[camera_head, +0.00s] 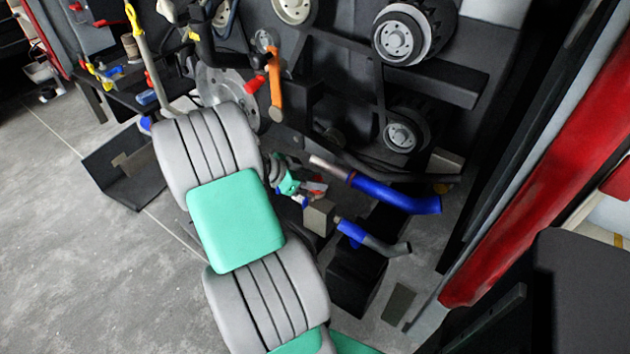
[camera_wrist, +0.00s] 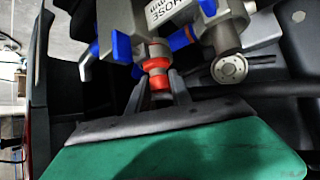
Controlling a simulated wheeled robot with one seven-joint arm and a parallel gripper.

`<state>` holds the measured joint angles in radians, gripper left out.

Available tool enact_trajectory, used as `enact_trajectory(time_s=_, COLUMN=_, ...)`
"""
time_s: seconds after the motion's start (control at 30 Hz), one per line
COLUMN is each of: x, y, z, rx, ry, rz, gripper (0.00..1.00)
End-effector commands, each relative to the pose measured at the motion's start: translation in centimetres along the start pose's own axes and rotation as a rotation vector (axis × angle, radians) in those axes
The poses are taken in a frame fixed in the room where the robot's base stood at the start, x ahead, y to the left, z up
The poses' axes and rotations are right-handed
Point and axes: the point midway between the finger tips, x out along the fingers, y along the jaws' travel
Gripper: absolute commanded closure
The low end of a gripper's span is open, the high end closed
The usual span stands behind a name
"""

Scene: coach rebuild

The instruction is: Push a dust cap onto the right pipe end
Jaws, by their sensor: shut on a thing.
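My gripper (camera_wrist: 157,88) is shut on a red dust cap (camera_wrist: 158,66) in the wrist view. The cap sits between the two dark fingers. A pale part is just above it, and I cannot tell whether they touch. In the head view, small red and blue parts show near my gripper (camera_head: 306,188), mostly hidden. A pipe with a blue sleeve (camera_head: 385,193) has a pale end just right of my gripper. A lower pipe with a blue sleeve (camera_head: 352,232) stands below it. I cannot tell which end the cap faces.
A beige block (camera_head: 319,217) stands beside the lower pipe. Pulleys (camera_head: 402,40) and an orange handle (camera_head: 275,88) are above. A label reading HOSE (camera_wrist: 168,8) is close above the cap. A shelf with small parts (camera_head: 122,82) is at the left. Grey floor is open at lower left.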

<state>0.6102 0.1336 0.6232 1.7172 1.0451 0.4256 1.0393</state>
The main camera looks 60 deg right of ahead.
Motion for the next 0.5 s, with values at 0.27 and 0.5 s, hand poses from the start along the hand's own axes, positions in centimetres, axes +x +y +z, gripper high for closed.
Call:
enact_trajectory(time_s=0.27, x=0.16, y=0.03, z=0.28, rx=-0.003, ry=-0.002, rz=0.000, gripper=0.59)
enact_trajectory(time_s=0.5, x=0.14, y=0.02, z=0.23, rx=-0.002, ry=-0.002, rz=0.000, gripper=0.49)
